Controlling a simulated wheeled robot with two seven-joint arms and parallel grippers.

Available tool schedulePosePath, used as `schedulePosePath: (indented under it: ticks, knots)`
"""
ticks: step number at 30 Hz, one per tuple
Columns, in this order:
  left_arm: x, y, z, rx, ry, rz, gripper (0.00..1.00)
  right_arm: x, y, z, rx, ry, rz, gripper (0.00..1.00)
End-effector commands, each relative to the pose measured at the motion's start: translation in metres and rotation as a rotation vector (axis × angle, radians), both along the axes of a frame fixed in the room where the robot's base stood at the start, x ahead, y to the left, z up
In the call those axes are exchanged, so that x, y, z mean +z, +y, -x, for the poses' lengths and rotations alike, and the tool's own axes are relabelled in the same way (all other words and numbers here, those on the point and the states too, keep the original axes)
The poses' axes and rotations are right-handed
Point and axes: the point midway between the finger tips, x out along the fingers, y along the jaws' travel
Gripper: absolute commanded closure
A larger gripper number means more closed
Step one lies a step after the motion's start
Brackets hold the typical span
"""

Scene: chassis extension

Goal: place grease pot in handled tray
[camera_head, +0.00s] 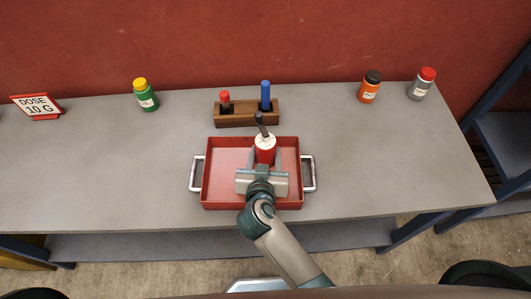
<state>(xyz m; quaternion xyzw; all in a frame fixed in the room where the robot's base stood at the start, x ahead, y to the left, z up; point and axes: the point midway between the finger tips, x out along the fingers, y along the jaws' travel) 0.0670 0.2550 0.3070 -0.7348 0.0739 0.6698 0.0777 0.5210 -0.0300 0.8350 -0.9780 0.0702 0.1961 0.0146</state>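The grease pot (265,155) is a red pot with a white top and a dark handle sticking up from it. It is upright inside the outline of the handled tray (222,198), near the tray's back wall. I cannot tell whether its base touches the tray floor. The tray is red and shallow, with a metal handle at each end. My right gripper (265,157) reaches over the tray from the front, its fingers on both sides of the pot and close against it. The gripper hides part of the tray floor. My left gripper is not in view.
A wooden rack (240,120) with a red-capped and a blue marker stands just behind the tray. A green bottle (146,98) and a dose sign (37,107) are left; orange (369,92) and grey (420,88) bottles are right. The grey tabletop (400,160) is clear beside the tray.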

Motion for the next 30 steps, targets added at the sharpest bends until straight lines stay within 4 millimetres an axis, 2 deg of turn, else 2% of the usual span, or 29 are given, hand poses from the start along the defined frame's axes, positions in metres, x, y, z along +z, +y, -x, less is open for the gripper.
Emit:
schedulePosePath:
  ticks: [7, 8, 9, 10, 23, 30]
  knots:
    - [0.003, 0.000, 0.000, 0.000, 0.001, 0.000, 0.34, -0.002, 0.000, 0.000, 0.000, 0.000, 0.000, 0.81]
    - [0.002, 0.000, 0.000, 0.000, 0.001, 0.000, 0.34, -0.002, 0.000, 0.000, 0.000, 0.000, -0.001, 0.48]
    - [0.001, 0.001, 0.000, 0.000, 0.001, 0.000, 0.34, -0.002, 0.000, 0.000, 0.000, 0.000, -0.001, 0.39]
    - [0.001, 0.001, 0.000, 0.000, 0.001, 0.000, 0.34, -0.002, 0.000, 0.000, 0.000, 0.000, -0.001, 0.37]
    - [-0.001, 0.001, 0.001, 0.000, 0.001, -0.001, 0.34, 0.001, 0.000, 0.001, 0.000, 0.000, -0.001, 0.37]
    - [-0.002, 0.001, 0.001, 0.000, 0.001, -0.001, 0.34, 0.010, 0.004, 0.025, 0.001, 0.000, -0.001, 0.37]
